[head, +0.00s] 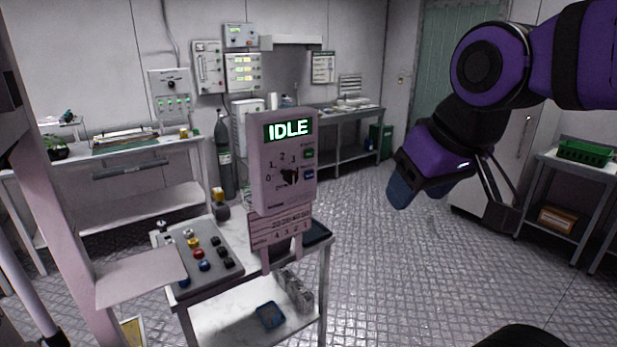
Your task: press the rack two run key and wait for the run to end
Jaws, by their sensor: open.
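A pale control box (284,190) stands upright on a small bench, its lit display (289,129) reading IDLE. Below the display is a dark selector knob (290,176) with numbers around it; I cannot tell its exact setting. Right of the knob are a green key (309,154) and a blue key (308,174); their small labels are not legible, so I cannot tell which is the run key. My gripper (452,207) hangs open at the right, well apart from the box and over the floor. One finger looks blue-grey, the other dark.
A grey panel (214,266) with several coloured knobs lies on the bench, left of the box. A pale post and plate (140,278) stand at the near left. A table with a green crate (585,151) is at the far right. Open floor lies between box and gripper.

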